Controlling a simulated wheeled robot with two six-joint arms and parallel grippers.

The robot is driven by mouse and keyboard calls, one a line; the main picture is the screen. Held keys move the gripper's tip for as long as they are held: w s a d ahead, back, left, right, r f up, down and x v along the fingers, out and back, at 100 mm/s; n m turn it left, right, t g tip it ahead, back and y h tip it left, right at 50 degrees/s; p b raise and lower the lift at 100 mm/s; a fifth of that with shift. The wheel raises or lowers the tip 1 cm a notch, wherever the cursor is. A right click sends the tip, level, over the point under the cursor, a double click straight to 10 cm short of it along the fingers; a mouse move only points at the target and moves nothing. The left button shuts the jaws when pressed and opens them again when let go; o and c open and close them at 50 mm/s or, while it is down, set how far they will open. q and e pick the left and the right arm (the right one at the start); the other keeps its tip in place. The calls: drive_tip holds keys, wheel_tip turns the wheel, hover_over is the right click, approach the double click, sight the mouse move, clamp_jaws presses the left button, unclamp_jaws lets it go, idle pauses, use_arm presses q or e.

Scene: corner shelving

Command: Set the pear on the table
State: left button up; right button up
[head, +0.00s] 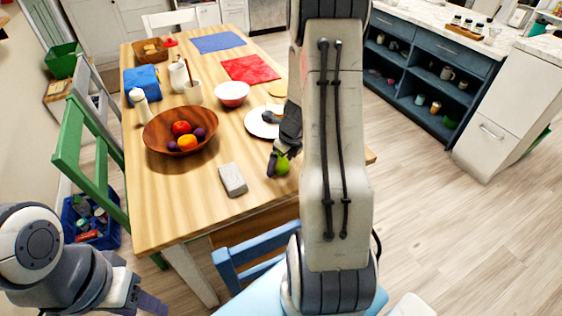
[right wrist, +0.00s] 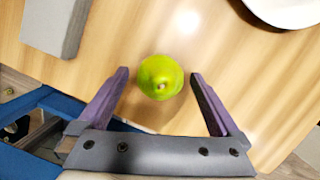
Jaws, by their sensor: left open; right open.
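The green pear (head: 283,164) is at the table's near right edge, partly hidden by my right gripper in the head view. In the right wrist view the pear (right wrist: 160,77) is seen from above, between and just beyond the fingertips, with a gap on both sides. It appears to be on or close to the wooden table (head: 165,215). My right gripper (right wrist: 159,75) is open around it; in the head view it (head: 277,163) is over the table. My left gripper (head: 150,303) is open and empty at the bottom left, low beside the table.
A grey block (head: 233,179) lies left of the pear. A white plate (head: 263,122) is behind it. A wooden bowl of fruit (head: 160,143) stands farther left. A blue chair (head: 240,259) is at the near edge. Bare table lies in front of the bowl.

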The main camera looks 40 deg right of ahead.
drive_tip(key=p+v, duration=0.5)
drive_tip(key=v, duration=0.7)
drive_tip(key=s+a+r+n+g+y, duration=0.1)
drive_tip(key=a+r+n, duration=0.2)
drive_tip(key=a+n, duration=0.8)
drive_tip(key=s+a+r+n+g+y, duration=0.1)
drive_tip(key=a+r+n, duration=0.2)
drive_tip(key=a+n, duration=0.9)
drive_tip(key=s+a+r+n, duration=0.1)
drive_tip(key=s+a+n, duration=0.4)
drive_tip(key=s+n, duration=0.2)
drive_tip(key=s+a+r+n+g+h, duration=0.1)
drive_tip(key=s+a+n, duration=0.5)
drive_tip(key=n, duration=0.5)
drive_tip(key=shift+s+a+r+n, duration=0.3)
drive_tip(key=shift+s+n, duration=0.1)
drive_tip(key=shift+s, duration=0.8)
wheel_tip(320, 180, up, 3)
drive_tip(key=p, duration=0.3)
